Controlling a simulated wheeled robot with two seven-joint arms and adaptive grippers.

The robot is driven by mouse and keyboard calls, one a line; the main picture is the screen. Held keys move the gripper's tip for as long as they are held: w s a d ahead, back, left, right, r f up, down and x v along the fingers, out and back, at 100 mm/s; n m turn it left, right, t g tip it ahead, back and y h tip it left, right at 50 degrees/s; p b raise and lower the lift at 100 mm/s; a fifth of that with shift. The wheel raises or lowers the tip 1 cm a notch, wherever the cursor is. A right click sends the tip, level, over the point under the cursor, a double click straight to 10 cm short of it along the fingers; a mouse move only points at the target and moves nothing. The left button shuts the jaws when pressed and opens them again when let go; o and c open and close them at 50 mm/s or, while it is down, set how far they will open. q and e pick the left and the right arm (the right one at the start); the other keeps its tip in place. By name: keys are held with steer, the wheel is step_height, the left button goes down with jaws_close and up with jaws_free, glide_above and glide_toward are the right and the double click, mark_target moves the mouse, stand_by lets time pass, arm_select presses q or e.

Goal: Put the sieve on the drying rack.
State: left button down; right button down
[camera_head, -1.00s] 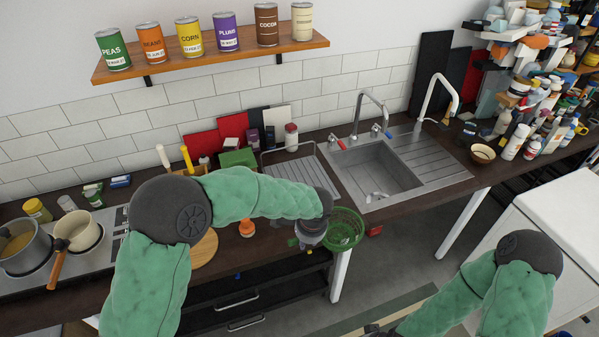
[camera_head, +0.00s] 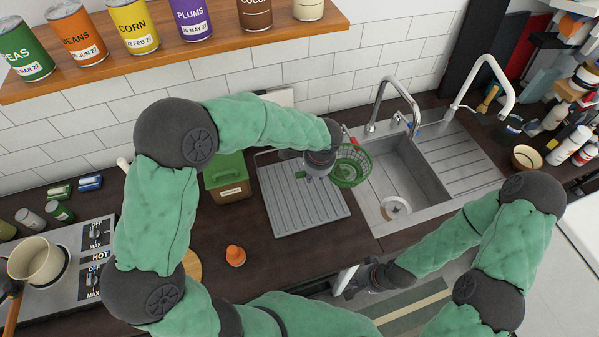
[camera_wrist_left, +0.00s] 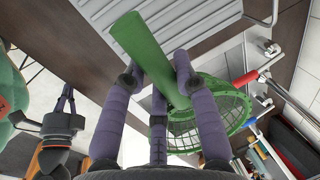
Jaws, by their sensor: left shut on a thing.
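The green sieve (camera_head: 350,168) has a round mesh basket and a flat handle. My left gripper (camera_head: 322,172) is shut on its handle and holds it above the boundary between the drying rack and the sink. In the left wrist view, the handle (camera_wrist_left: 150,50) lies between the fingers and the mesh basket (camera_wrist_left: 222,110) hangs beyond them. The drying rack (camera_head: 300,205) is a grey ribbed tray with a wire rail, left of the sink; the gripper covers its upper right corner. My right gripper (camera_head: 362,282) is low in front of the counter; its finger opening is unclear.
The sink (camera_head: 385,185) with a tall tap (camera_head: 385,95) is right of the rack. A green-lidded box (camera_head: 228,178) stands left of it. An orange bottle (camera_head: 235,256) is on the counter in front. The can shelf (camera_head: 175,50) hangs above. The rack's ribbed surface is clear.

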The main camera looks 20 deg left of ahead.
arm_select(q)
steer(key=a+f, duration=0.3)
steer(key=a, duration=0.1)
steer(key=s+a+f+b, duration=0.1)
steer(key=a+f, duration=0.2)
steer(key=a, duration=0.2)
steer(key=s+a+f, duration=0.1)
steer(key=a+f, duration=0.2)
steer(key=a, duration=0.1)
steer(key=shift+s+a+f, duration=0.15)
steer(key=shift+a+f, duration=0.2)
steer(key=shift+s+b+x, duration=0.15)
steer(key=shift+b+x, duration=0.15)
steer(key=shift+x, duration=0.45)
steer(key=shift+s+b+x, duration=0.15)
steer(key=shift+b+x, duration=0.1)
steer(key=shift+x, duration=0.5)
steer(key=shift+d+f, duration=0.1)
steer(key=shift+f, duration=0.1)
steer(key=c, duration=1)
jaws_free()
steer(key=shift+o, duration=0.2)
steer(key=shift+r, duration=0.1)
